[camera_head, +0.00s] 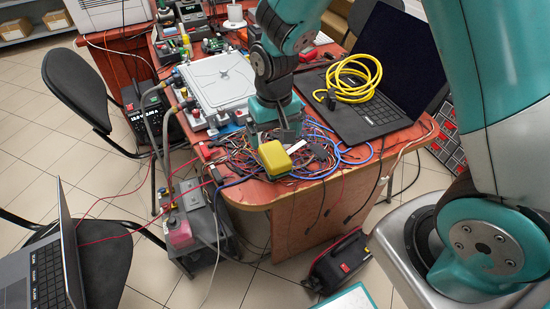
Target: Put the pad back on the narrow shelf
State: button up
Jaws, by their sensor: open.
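A yellow block with rounded edges (274,157), possibly the pad, sits at the near edge of the red-brown table (275,193), among tangled wires. My gripper (280,128) points down just behind and above the block. Its jaws are open, and the arm partly hides them. I cannot tell whether a fingertip touches the block. No narrow shelf is clearly identifiable; a grey rack with boxes (38,30) stands far off at the top left.
Loose wires (325,150) cover the table's near end. An open laptop (368,122) with a coiled yellow hose (352,80) lies right of my gripper. A silver case (218,82) stands left. Chairs (75,88) and a grey floor unit (195,225) crowd the left side.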

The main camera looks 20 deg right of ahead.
aim_at(275, 153)
notch_tip(275, 153, down, 8)
jog(key=shift+r, duration=0.1)
dwell(0.4)
jog(key=shift+c, duration=0.2)
jog(key=c, duration=1)
jog(key=shift+c, duration=0.2)
